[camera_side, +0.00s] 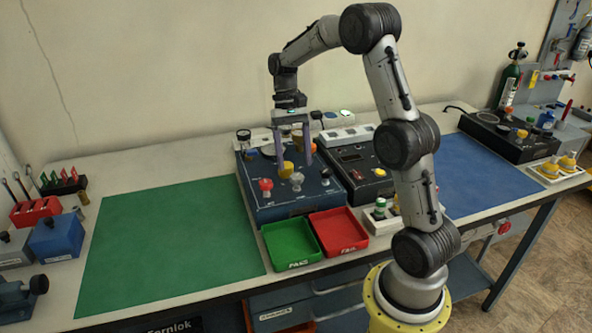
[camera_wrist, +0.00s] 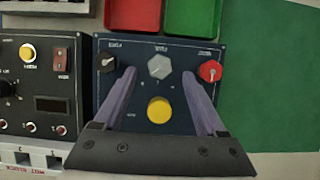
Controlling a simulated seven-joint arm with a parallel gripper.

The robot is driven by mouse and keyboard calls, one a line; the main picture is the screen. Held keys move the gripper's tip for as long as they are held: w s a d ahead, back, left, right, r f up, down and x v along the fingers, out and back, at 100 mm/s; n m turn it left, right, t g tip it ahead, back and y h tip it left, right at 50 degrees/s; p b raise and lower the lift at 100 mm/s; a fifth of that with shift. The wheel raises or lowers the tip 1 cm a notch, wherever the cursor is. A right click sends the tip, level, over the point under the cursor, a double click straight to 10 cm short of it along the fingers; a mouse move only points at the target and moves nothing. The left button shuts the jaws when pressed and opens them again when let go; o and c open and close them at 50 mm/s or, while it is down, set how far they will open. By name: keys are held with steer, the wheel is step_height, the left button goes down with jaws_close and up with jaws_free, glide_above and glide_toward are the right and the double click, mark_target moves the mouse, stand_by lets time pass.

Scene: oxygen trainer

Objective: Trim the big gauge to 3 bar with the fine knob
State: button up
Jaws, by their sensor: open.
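The dark blue gauge panel (camera_side: 310,203) stands on the bench; it also fills the middle of the wrist view (camera_wrist: 120,122). It carries a yellow knob (camera_wrist: 159,110), a grey lobed knob (camera_wrist: 160,67), a red knob (camera_wrist: 210,71) and a black knob (camera_wrist: 104,63). The labels are too small to read, so I cannot tell which is the fine knob. My gripper (camera_side: 294,162) is open and empty above the panel, pointing down. In the wrist view its fingers (camera_wrist: 159,75) straddle the yellow and grey knobs. The big gauge's dial and needle cannot be read.
A green tray (camera_side: 291,262) and a red tray (camera_side: 340,249) sit before the panel. A black panel (camera_side: 352,153) with knobs and switches stands close on its right. A green mat (camera_side: 165,240) lies clear on the left. A white socket strip runs behind.

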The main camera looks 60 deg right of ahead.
mark_target(297, 176)
steer(key=shift+x, duration=1.8)
jaws_close()
